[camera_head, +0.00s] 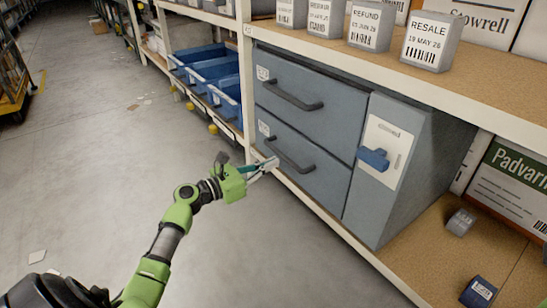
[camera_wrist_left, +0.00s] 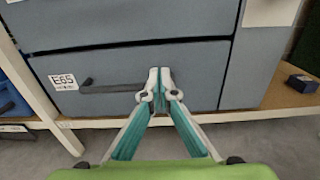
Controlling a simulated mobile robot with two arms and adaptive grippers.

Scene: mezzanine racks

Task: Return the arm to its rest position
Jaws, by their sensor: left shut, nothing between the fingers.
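My left arm, green and grey, reaches in from the lower left in the head view. Its gripper (camera_head: 270,164) is shut and empty, in front of the lower drawer (camera_head: 325,180) of a grey cabinet, close to that drawer's dark handle (camera_head: 289,158). In the left wrist view the gripper (camera_wrist_left: 159,73) has its fingertips together in front of the lower drawer (camera_wrist_left: 200,75), at the right end of the handle (camera_wrist_left: 112,88). I cannot tell if they touch it. Both drawers look closed. My right gripper is not in view.
Labelled boxes, one marked RESALE (camera_head: 431,40), stand on the shelf above the cabinet. A blue latch (camera_head: 374,159) is on the cabinet's right panel. Blue bins (camera_head: 208,68) sit on the rack to the left. Small boxes lie at lower right. The floor (camera_head: 90,150) at left is mostly clear.

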